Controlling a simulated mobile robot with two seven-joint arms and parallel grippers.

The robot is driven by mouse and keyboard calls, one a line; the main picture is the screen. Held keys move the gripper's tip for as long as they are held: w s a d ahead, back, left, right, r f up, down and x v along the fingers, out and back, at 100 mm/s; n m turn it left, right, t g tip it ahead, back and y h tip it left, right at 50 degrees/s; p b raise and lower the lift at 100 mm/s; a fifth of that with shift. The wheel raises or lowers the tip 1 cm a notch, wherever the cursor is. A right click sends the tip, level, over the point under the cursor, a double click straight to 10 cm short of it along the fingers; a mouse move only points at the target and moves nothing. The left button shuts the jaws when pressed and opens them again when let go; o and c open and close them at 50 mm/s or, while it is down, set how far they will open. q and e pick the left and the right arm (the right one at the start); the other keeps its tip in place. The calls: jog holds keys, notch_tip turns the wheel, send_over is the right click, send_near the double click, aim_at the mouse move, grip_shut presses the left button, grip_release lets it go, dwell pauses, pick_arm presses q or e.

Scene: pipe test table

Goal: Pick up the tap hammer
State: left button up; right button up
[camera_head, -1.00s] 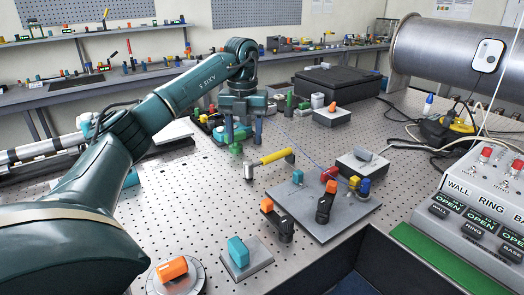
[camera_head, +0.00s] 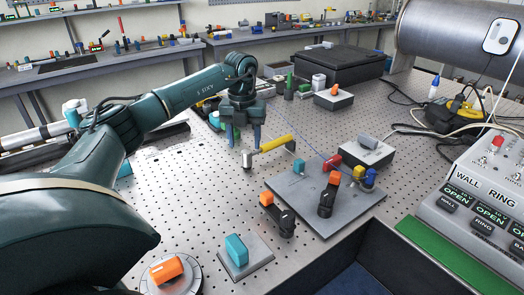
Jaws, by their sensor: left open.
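The tap hammer lies on the perforated table, with a yellow handle (camera_head: 274,144) and a silver-grey head (camera_head: 247,159) at its near left end. My left gripper (camera_head: 243,141) is open with its fingers pointing down. In the picture, its fingertips are just above and behind the hammer head, with the right finger close to where the handle meets the head. I cannot tell whether they touch. Nothing is between the fingers that I can make out. My right gripper is out of view.
A grey plate (camera_head: 325,220) with coloured fittings lies right of the hammer. Orange-topped (camera_head: 168,271) and teal (camera_head: 237,250) pieces stand in front. A black case (camera_head: 315,66) is behind, and a control box (camera_head: 485,215) with cables is at right.

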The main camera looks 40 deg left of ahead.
aim_at(246, 151)
pick_arm(q)
jog(key=f, duration=0.5)
jog(key=shift+w+d+p, duration=0.15)
jog(key=shift+w+p, duration=0.05)
jog(key=shift+p, duration=0.2)
jog(key=shift+c, duration=0.5)
jog(key=shift+r, duration=0.15)
grip_shut()
